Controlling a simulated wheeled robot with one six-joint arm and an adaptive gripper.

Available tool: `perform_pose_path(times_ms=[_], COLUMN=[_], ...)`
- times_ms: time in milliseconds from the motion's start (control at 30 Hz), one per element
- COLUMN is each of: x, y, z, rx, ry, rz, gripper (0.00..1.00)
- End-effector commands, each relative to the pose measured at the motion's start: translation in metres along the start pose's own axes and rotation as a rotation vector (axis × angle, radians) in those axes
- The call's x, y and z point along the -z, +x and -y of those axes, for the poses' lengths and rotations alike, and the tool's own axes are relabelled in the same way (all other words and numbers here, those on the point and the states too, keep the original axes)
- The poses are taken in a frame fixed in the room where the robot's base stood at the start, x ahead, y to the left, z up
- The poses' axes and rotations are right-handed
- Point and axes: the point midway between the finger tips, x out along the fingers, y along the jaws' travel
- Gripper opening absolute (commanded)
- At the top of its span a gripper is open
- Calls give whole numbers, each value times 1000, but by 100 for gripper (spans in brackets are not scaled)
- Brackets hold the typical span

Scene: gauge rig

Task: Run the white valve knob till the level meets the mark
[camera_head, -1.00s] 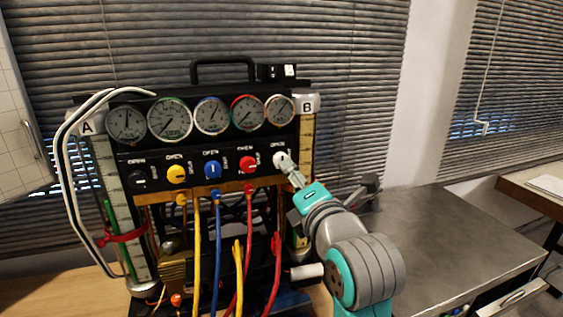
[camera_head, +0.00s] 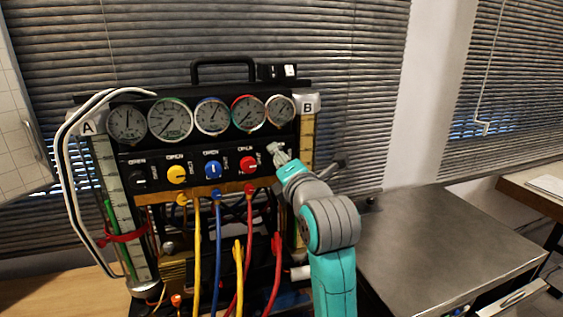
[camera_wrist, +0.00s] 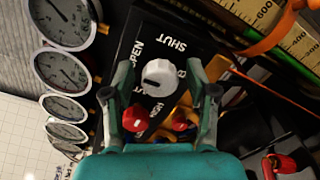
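The white valve knob (camera_wrist: 158,77) is on the black panel, with OPEN and SHUT lettering beside it. In the wrist view my gripper (camera_wrist: 160,68) is open, a finger on either side of the knob with a visible gap at each. In the head view my gripper (camera_head: 279,154) is at the panel's right end and largely covers the knob. Gauge tube B (camera_head: 307,130) stands right of the panel, its lower part partly hidden by my arm. The wrist view shows a numbered scale (camera_wrist: 252,12), a green strip (camera_wrist: 298,40) and an orange band (camera_wrist: 274,36). I cannot tell the level against the mark.
Yellow (camera_head: 176,174), blue (camera_head: 212,169) and red (camera_head: 248,165) knobs sit left of my gripper, below several dials. Coloured hoses hang below. Tube A (camera_head: 115,185), with a red clamp (camera_head: 122,238), stands at left. A metal-topped cabinet (camera_head: 450,245) stands at right.

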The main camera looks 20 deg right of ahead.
Motion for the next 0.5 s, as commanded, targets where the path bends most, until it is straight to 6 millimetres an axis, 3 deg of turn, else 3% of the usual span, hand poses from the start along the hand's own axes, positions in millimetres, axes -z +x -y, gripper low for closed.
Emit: perform_pose_path(times_ms=[33, 200, 500], x=[0, 0, 0], y=[0, 0, 0], z=[0, 0, 0], rx=[0, 0, 0], ry=[0, 0, 23], rz=[0, 0, 0], gripper=[40, 0, 0])
